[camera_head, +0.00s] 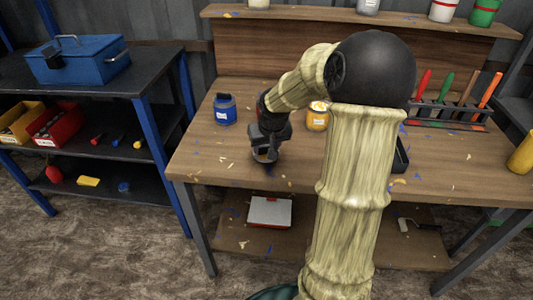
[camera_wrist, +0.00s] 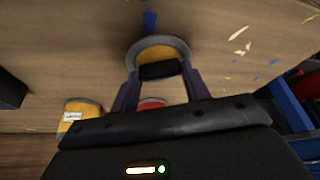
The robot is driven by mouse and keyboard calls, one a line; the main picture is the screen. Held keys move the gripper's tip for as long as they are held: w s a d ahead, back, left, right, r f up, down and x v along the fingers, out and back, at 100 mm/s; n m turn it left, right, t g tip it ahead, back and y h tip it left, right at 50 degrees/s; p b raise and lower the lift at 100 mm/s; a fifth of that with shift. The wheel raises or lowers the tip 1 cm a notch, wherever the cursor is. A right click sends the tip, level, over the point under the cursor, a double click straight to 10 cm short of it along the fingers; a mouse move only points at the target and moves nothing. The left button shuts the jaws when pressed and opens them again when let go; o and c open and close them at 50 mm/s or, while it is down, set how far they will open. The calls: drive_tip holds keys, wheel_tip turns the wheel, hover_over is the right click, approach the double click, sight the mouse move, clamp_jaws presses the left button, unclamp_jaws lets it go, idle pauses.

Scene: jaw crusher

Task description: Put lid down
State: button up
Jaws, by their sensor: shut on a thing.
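A dark bar lies across the lid between the fingers. Whether the lid touches the bench is not clear. A yellow can (camera_head: 318,116) with a light label stands behind and to the right of the gripper; it also shows in the wrist view (camera_wrist: 72,123).
A blue jar (camera_head: 224,110) stands left of my gripper on the workbench (camera_head: 222,160). A tool rack (camera_head: 440,112) stands at the back right. A red item (camera_wrist: 151,104) shows partly behind the gripper. The bench's front left is clear apart from small chips.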

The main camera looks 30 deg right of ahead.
drive_tip(key=shift+f, duration=1.2)
drive_tip(key=shift+f+b, duration=0.1)
drive_tip(key=shift+b, duration=0.2)
drive_tip(key=o, duration=0.9)
drive_tip(key=shift+o, duration=0.2)
drive_tip(key=shift+r, duration=0.35)
drive_tip(key=p+v, duration=0.4)
drive_tip(key=v, duration=0.7)
drive_tip(key=shift+r+p, duration=0.2)
drive_tip(key=shift+p, duration=0.1)
drive_tip(key=shift+s+a, duration=0.15)
